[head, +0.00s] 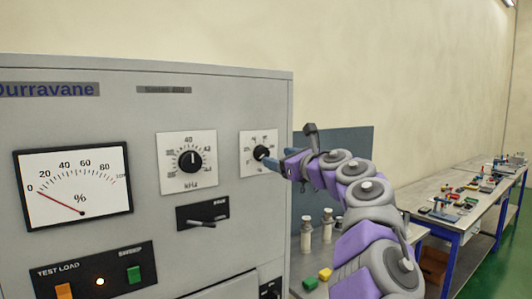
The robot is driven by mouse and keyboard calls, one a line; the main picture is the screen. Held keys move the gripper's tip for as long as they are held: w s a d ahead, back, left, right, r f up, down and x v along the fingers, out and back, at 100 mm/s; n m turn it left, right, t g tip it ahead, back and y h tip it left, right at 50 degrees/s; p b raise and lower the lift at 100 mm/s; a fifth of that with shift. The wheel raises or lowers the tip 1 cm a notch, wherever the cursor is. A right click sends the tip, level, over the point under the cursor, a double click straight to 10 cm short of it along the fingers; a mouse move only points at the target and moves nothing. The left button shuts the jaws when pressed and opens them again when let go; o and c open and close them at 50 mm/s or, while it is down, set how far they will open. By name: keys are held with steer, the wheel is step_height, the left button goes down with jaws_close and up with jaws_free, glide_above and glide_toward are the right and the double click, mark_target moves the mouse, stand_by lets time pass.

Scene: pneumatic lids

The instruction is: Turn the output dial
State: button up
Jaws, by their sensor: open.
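Two black dials on white plates are on the grey cabinet front (115,135) in the head view. The kHz dial (190,160) is in the middle. A second dial (261,152) is near the cabinet's right edge. Neither plate shows a readable "output" label. My gripper (275,162) is open beside the right-hand dial, with its blue fingers reaching in from the right. One finger overlaps the right side of that dial's plate. I cannot tell whether the fingers touch the knob or stand in front of it.
A % meter (73,187) has its needle near the low end. Below are a lever switch (202,223), an orange button (64,291), a lit lamp (100,281) and a green button (134,274). Bottles (306,236) and small blocks (325,274) stand right of the cabinet. A workbench (455,205) lies beyond.

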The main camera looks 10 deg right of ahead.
mark_target(265, 153)
steer(key=shift+r+p+x, duration=0.15)
steer(key=shift+p+x, duration=0.8)
steer(key=shift+x, duration=0.4)
steer(key=shift+r+p+x, duration=0.1)
steer(key=shift+p+x, duration=0.85)
steer(key=shift+x, duration=0.4)
steer(key=shift+p+x, duration=0.6)
steer(key=shift+x, duration=0.25)
steer(key=shift+f, duration=0.2)
steer(key=c, duration=1.1)
